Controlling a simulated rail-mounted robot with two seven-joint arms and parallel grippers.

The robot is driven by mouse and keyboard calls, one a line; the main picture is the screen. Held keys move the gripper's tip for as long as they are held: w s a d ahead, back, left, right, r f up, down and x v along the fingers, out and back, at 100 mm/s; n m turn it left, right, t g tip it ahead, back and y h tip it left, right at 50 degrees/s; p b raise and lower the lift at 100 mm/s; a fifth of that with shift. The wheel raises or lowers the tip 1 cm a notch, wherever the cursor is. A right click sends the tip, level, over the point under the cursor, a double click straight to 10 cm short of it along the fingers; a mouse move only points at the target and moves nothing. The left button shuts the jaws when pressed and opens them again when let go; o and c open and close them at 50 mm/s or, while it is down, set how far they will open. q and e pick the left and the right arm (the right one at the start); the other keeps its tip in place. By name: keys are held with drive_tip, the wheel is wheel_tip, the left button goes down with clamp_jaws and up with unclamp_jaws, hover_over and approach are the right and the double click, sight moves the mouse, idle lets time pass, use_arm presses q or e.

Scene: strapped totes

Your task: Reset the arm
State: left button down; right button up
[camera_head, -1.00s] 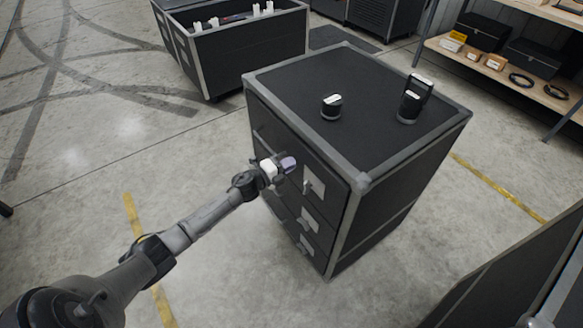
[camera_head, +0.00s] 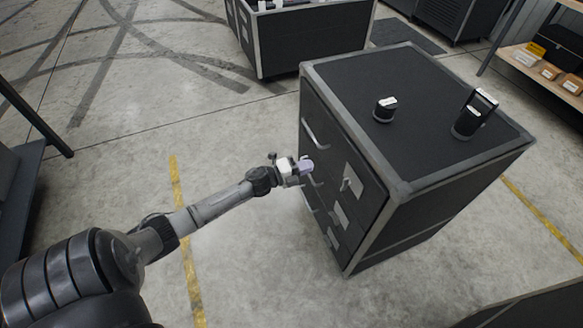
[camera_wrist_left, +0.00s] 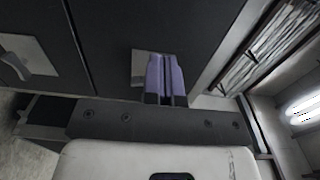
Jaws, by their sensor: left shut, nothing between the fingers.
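My left arm comes in from the left in the head view and reaches toward the drawer front of a black cabinet (camera_head: 420,100). My left gripper (camera_head: 307,166) is in front of the drawers, shut and empty. In the left wrist view the purple fingers (camera_wrist_left: 165,78) are together, with a pale label plate partly hidden behind them and a dark drawer face beyond. I cannot tell whether the fingertips touch the cabinet. My right gripper is not in view.
On the cabinet top stand a short black object (camera_head: 384,112) and a taller handled device (camera_head: 474,114). An open black case (camera_head: 310,45) is behind. A wooden shelf (camera_head: 545,72) is at the upper right. Clear floor (camera_head: 240,270) lies left of the cabinet.

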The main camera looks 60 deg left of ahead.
use_arm(q)
drive_tip(key=v, duration=0.4)
drive_tip(key=shift+s+a+p, duration=0.1)
drive_tip(key=shift+s+p, duration=0.2)
drive_tip(key=shift+s, duration=0.1)
